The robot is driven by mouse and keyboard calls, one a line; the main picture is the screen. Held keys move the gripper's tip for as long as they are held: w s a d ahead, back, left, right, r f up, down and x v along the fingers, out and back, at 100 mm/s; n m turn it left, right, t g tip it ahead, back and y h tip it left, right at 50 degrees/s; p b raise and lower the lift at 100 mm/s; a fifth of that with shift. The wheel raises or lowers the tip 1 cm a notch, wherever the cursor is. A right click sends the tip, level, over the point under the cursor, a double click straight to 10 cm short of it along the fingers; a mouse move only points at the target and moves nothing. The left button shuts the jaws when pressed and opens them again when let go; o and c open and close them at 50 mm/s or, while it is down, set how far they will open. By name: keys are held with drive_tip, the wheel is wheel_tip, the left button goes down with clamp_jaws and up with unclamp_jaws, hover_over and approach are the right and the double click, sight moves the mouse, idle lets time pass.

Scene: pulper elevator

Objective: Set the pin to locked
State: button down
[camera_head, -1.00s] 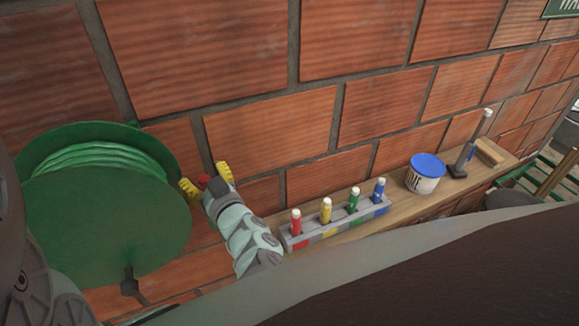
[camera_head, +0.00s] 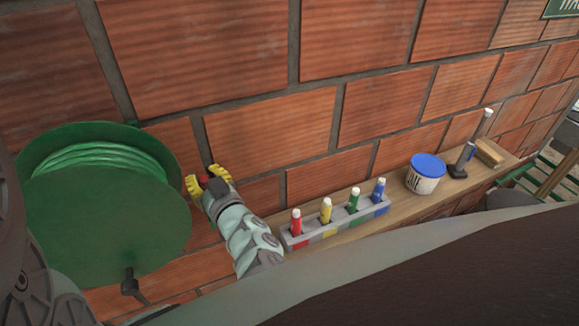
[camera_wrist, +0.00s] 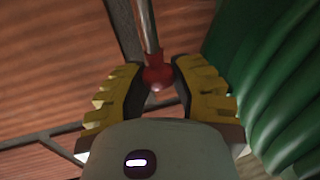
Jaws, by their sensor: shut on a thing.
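The pin shows in the wrist view as a red ball-shaped knob (camera_wrist: 158,78) on a thin metal rod (camera_wrist: 147,25). My gripper (camera_head: 205,178) is beside the right rim of the green reel, close to the brick wall. Its two yellow, ridged fingers are closed in on the red knob from both sides, and it is shut on the knob. In the head view only a bit of red shows between the fingers. The far end of the rod and any locked or unlocked marking are out of sight.
A green reel (camera_head: 105,225) with green hose stands just left of my gripper. The brick wall (camera_head: 250,50) is behind.

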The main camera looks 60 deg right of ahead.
drive_tip(key=shift+f+b, duration=1.35)
drive_tip(key=shift+f, duration=0.25)
drive_tip(key=shift+r, duration=0.1)
drive_tip(key=c, duration=0.7)
unclamp_jaws()
drive_tip(key=v, duration=1.2)
drive_tip(key=shift+s, duration=0.1)
